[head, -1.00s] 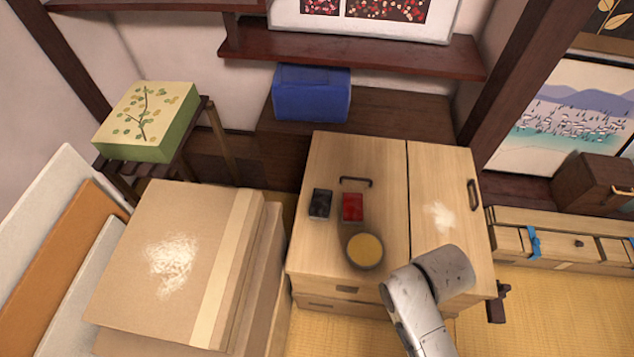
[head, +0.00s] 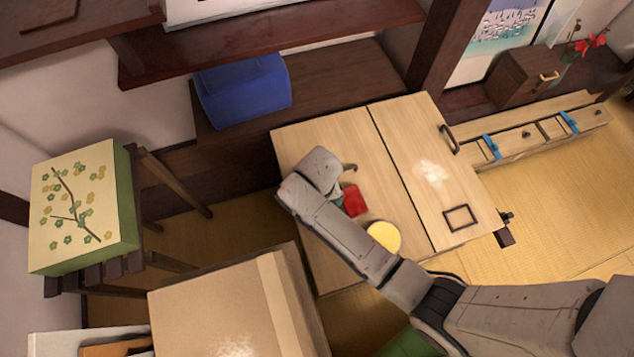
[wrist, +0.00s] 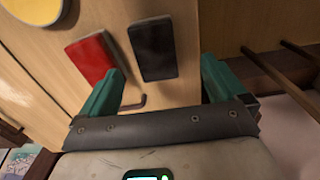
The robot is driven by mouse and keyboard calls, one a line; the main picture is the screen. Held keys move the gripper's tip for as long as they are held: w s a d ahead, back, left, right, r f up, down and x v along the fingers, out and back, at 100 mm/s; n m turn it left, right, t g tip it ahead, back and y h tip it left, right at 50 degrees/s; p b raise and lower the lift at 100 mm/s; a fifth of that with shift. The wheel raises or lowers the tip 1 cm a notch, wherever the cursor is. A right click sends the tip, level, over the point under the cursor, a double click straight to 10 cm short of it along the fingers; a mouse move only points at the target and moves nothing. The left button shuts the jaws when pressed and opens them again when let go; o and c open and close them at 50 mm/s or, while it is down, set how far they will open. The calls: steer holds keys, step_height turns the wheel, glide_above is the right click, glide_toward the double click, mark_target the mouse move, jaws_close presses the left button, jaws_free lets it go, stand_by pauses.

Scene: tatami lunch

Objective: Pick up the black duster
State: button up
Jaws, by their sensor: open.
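The black duster (wrist: 153,50) is a dark flat block lying on the light wooden cabinet top. In the wrist view it lies ahead of my gripper (wrist: 160,82), between the lines of the two teal fingers, nearer the left one. The fingers are wide apart with nothing between them; I see no contact with the duster. In the head view my arm hides the duster, and only a bit of teal finger shows at my gripper (head: 338,192).
A red block (head: 355,200) lies close beside the duster, and a round yellow-topped item (head: 384,237) is nearby. The cabinet top (head: 400,150) has a white powdery patch, a handle and a dark rectangular outline. A cardboard box (head: 215,305) stands in front.

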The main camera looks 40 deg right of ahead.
step_height(320, 180, down, 3)
steer(key=shift+r, duration=0.1)
steer(key=f, duration=0.4)
steer(key=shift+s+d, duration=0.15)
steer(key=shift+d, duration=0.2)
steer(key=shift+f+b, duration=0.35)
steer(key=shift+f, duration=0.25)
steer(key=shift+c, duration=0.2)
steer(key=c, duration=1.1)
steer(key=shift+r, duration=0.15)
